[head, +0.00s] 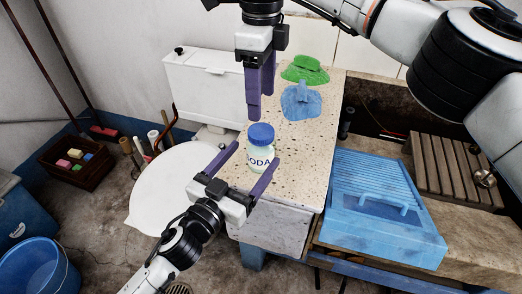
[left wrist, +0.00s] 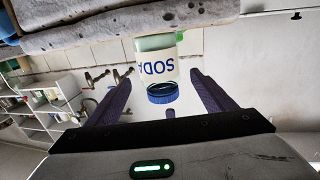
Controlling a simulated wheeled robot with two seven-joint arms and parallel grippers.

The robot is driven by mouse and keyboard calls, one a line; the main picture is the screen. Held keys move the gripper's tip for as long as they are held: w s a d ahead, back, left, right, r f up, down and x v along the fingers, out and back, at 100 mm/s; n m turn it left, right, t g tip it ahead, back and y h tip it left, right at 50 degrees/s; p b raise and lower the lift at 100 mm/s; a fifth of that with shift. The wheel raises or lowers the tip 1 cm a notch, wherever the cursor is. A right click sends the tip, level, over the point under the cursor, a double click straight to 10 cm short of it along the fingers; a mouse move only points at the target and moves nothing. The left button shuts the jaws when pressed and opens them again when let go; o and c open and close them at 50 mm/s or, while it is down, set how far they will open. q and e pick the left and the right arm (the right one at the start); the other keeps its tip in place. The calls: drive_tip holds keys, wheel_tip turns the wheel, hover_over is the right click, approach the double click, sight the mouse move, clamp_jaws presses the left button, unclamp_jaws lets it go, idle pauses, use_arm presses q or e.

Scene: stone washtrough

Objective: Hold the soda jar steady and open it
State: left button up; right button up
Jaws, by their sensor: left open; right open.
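The soda jar (head: 259,153) stands upright on the speckled stone slab, pale with dark "SODA" lettering and a blue lid (head: 261,134). My left gripper (head: 251,156) is open, with one finger on each side of the jar in the head view. In the left wrist view the jar (left wrist: 156,62) appears upside down between the two spread fingers, with gaps visible on both sides. My right gripper (head: 254,113) points down above the lid, a little to its left in the picture and apart from it. Its fingers look close together edge-on.
A blue washboard-like box (head: 385,205) lies to the right. A white round surface (head: 172,200) is at the left. The slab right of the jar is clear.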

sight(269, 135)
use_arm(q)
drive_tip(key=x, duration=0.9)
drive_tip(key=shift+w+d, duration=0.1)
use_arm(e)
drive_tip(key=shift+f, duration=0.1)
